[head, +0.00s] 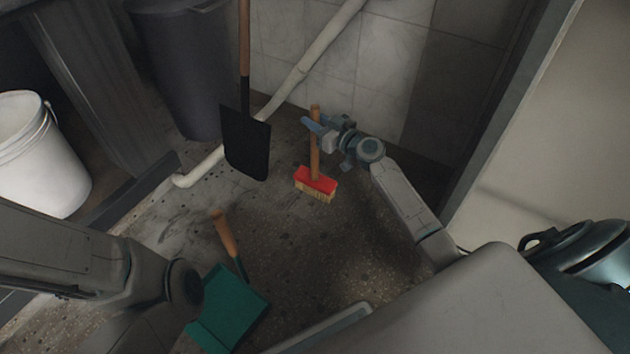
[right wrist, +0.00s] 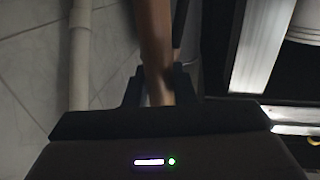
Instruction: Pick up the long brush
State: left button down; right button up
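The long brush has a wooden handle (head: 315,160) and a red head (head: 316,180) with pale bristles. It stands roughly upright near the tiled wall, and I cannot tell whether its bristles touch the floor. My right gripper (head: 316,130) is at the upper part of the handle. In the right wrist view the handle (right wrist: 154,50) runs between the two dark fingers (right wrist: 159,90) and fills the narrow gap, so the gripper looks shut on it. My left arm comes in from the left, and its gripper is not clearly in view.
A black shovel (head: 246,145) stands upright left of the brush. A green dustpan (head: 228,305) with a wooden handle lies on the floor in front. A white bucket (head: 40,155), a dark bin (head: 182,75) and a pale pipe (head: 312,58) are at the left and back.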

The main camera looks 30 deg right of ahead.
grip_shut()
jog(key=shift+r, duration=0.15)
